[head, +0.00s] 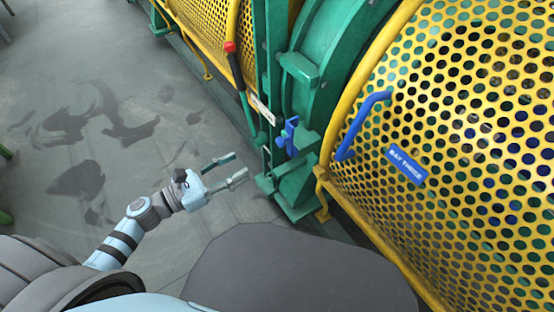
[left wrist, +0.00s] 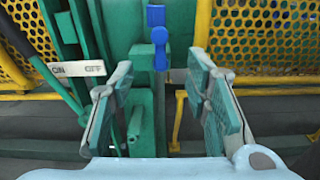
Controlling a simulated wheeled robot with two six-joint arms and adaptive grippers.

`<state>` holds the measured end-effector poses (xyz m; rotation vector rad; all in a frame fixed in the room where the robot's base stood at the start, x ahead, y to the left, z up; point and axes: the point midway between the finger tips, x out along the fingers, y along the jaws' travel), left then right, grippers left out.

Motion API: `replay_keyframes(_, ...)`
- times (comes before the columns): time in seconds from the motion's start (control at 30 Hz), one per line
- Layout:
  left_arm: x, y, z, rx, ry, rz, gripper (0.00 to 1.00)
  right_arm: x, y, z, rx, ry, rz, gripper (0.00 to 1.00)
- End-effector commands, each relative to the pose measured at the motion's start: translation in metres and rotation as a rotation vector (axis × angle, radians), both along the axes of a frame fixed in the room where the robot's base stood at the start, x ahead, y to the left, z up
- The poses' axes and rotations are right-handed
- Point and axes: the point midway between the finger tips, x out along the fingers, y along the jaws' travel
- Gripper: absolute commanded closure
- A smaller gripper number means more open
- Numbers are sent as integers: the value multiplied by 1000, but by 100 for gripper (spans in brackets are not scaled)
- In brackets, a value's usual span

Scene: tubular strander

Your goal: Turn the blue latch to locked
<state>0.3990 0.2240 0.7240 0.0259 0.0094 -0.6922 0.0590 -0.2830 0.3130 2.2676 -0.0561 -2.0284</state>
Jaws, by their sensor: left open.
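The blue latch (head: 290,135) is mounted on the green machine frame (head: 275,60), left of the yellow mesh guard. In the left wrist view, the latch (left wrist: 158,36) stands upright, with a rounded block on top and a narrower tab hanging below. My left gripper (head: 240,167) is open and empty, apart from the latch and to its lower left in the head view. In the left wrist view, the latch lies ahead, between and above the open fingertips (left wrist: 160,72). My right gripper is not in view.
A yellow perforated guard (head: 460,110) with a blue handle (head: 357,125) and a "BAY THREE" label (head: 405,165) fills the right. A red-knobbed lever (head: 231,48) stands by an ON/OFF plate (head: 262,109). Grey floor at the left is open.

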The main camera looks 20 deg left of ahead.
Motion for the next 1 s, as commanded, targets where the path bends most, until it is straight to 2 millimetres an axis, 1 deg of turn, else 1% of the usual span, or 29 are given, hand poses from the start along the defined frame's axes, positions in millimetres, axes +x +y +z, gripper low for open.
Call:
replay_keyframes(0.07, 6, -6, 8, -34, -4, -5, 57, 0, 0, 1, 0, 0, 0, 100)
replay_keyframes(0.17, 22, -19, 12, -35, -5, -3, 57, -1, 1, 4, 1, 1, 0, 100)
replay_keyframes(0.4, 76, -62, 11, -32, -3, 0, 57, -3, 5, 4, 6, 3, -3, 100)
replay_keyframes(0.53, 96, -80, 9, -30, -1, -1, 57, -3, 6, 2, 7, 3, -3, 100)
replay_keyframes(0.7, 109, -91, 9, -28, 0, -1, 57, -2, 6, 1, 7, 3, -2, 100)
replay_keyframes(0.97, 111, -92, 9, -26, 0, -1, 57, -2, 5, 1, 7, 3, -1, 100)
replay_keyframes(1.0, 110, -92, 9, -26, 0, -1, 63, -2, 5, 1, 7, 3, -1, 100)
